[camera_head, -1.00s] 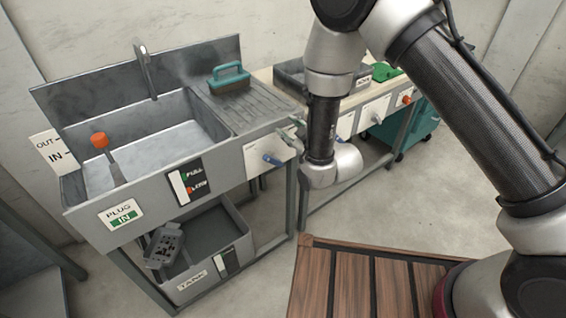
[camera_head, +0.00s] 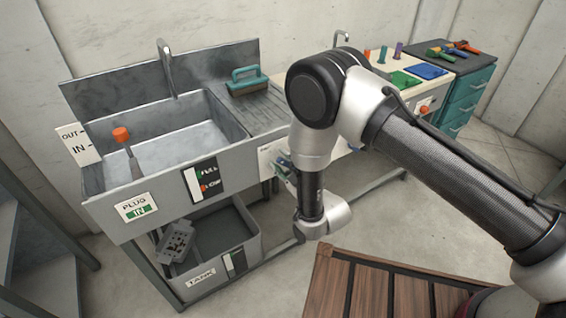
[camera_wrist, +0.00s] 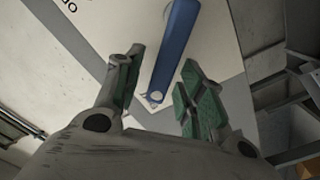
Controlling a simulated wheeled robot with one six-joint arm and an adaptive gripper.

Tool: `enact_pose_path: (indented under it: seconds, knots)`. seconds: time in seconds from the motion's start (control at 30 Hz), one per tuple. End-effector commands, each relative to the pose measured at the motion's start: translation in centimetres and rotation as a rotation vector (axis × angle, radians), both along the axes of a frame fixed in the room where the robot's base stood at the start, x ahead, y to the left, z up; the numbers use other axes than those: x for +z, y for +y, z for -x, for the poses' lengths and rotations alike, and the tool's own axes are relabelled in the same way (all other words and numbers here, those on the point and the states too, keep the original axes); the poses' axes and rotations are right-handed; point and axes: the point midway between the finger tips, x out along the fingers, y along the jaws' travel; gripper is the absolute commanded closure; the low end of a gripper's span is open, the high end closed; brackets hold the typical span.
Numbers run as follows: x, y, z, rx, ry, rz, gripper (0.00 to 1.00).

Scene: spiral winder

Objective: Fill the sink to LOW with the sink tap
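The grey sink (camera_head: 160,130) stands at the left, with its bent spout (camera_head: 166,68) above it; I see no stream from the spout. Its basin looks pale grey, and I cannot make out any water. The front gauge (camera_head: 202,180) has a green FULL mark and a red LOW mark. An orange-topped plug handle (camera_head: 122,136) stands in the basin beside the OUT/IN plate, and the PLUG sign (camera_head: 137,207) reads IN. In the wrist view, a blue lever (camera_wrist: 174,45) on a white panel shows between the fingers of my open gripper (camera_wrist: 162,80). Contact is unclear.
A brush with a teal handle (camera_head: 246,80) lies on the drainboard. Below the sink is a grey tank (camera_head: 228,268) with a dark grey perforated piece (camera_head: 176,240) at its left. A worktop with green and blue items continues to the right. A slatted wooden deck (camera_head: 370,290) is in front.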

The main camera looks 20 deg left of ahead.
Motion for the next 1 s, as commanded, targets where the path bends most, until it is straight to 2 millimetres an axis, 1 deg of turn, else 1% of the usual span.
enact_pose_path:
  seconds: [0.3, 0.47, 0.5, 0.53, 0.83, 1.0]
  knots:
    - [0.0, 0.3, -0.3, 0.001, 0.000, 0.001, 0.61]
    - [0.0, 0.3, -0.3, 0.001, 0.000, 0.001, 0.90]
    - [0.0, 0.3, -0.3, 0.001, 0.000, 0.001, 0.97]
    - [0.0, 0.3, -0.3, 0.001, 0.000, 0.001, 1.00]
    - [0.0, 0.5, -0.3, 0.001, 0.007, -0.005, 1.00]
    - [0.3, 1.6, -0.3, 0.002, 0.040, -0.035, 1.00]
